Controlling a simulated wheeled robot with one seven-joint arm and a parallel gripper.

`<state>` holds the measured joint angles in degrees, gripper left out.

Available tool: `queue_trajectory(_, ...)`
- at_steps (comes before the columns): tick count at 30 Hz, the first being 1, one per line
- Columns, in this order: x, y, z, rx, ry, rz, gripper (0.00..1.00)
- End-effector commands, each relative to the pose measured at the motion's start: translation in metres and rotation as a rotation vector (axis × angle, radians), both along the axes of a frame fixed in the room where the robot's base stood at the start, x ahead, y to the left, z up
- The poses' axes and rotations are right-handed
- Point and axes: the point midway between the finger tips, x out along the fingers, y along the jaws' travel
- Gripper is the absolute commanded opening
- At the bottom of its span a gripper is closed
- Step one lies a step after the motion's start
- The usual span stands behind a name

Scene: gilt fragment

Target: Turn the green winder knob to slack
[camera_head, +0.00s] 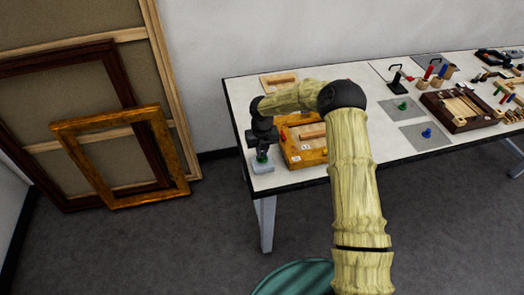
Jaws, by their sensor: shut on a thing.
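The green winder knob (262,156) shows as a small patch of green at the near left corner of the white table (350,158). It sits above a small pale grey base (264,182). My gripper (262,150) points down over it and is shut on the knob. The gripper's dark body hides most of the knob, so its turned position cannot be told. A second green knob-like piece (403,105) stands on a grey mat farther right.
An orange-yellow box (298,158) with small white labels stands just right of my gripper. A wooden block (279,80) lies behind. A blue piece (427,133), a brown tray (428,103) and tools fill the right side. Frames (112,200) lean left of the table.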

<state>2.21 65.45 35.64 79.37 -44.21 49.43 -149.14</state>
Motion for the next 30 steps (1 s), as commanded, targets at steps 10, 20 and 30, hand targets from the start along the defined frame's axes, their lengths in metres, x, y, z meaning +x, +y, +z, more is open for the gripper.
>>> queue_trajectory(10, 0.0008, 0.0013, 0.0013, 0.002, -0.004, 0.022, 0.0)
queue_trajectory(20, 0.0003, 0.0006, 0.0006, 0.001, -0.002, 0.02, 0.33)
queue_trajectory(30, 0.0006, 0.0002, 0.006, 0.001, -0.002, 0.018, 0.33)
